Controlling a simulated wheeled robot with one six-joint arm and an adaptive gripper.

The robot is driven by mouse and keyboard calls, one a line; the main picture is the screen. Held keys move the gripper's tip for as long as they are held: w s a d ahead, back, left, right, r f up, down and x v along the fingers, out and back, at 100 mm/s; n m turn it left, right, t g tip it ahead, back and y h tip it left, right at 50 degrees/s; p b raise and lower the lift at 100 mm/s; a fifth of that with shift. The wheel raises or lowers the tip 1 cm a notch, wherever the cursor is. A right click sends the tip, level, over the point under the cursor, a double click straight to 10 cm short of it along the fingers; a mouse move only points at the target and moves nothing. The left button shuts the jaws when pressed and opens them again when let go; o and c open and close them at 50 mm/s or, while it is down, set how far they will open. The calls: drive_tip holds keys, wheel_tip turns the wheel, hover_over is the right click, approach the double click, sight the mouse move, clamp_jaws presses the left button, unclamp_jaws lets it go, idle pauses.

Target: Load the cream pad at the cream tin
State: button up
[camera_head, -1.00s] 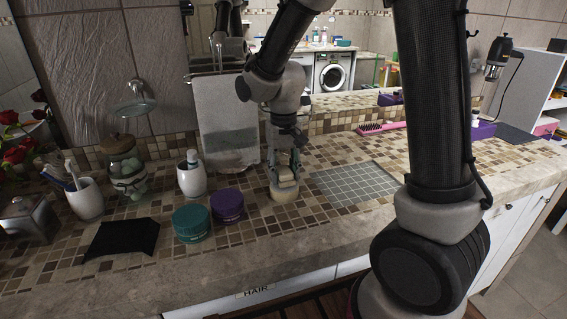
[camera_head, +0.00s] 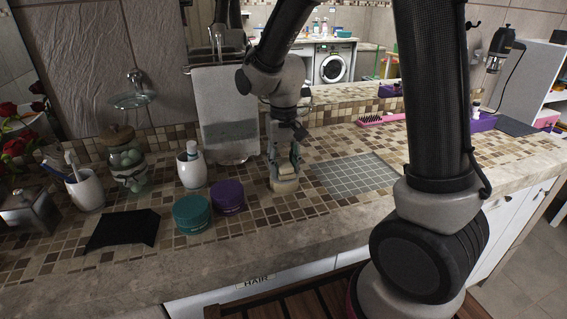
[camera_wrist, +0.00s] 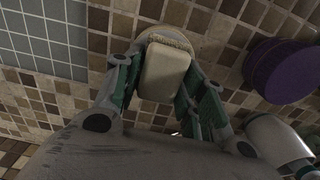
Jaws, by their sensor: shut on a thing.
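My gripper (camera_head: 284,160) points down over the tiled counter and is shut on the cream pad (camera_head: 287,170). The pad also shows in the wrist view (camera_wrist: 164,74) as a pale rounded block between the green-lined fingers. The cream tin (camera_head: 285,184) is a low round pale tin on the counter, right below the pad. In the wrist view the tin (camera_wrist: 165,34) shows partly behind the pad, which hides much of it. I cannot tell whether the pad touches the tin.
A purple tin (camera_head: 228,196) and a teal tin (camera_head: 191,213) stand left of the cream tin. A white cup (camera_head: 193,170), a glass jar (camera_head: 127,165) and a black cloth (camera_head: 122,230) are farther left. A grey grid mat (camera_head: 355,175) lies clear to the right.

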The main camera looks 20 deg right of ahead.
sight(284, 162)
drive_tip(key=shift+f, duration=0.5)
idle(1.1)
drive_tip(key=shift+r, duration=0.1)
drive_tip(key=shift+r, duration=3.4)
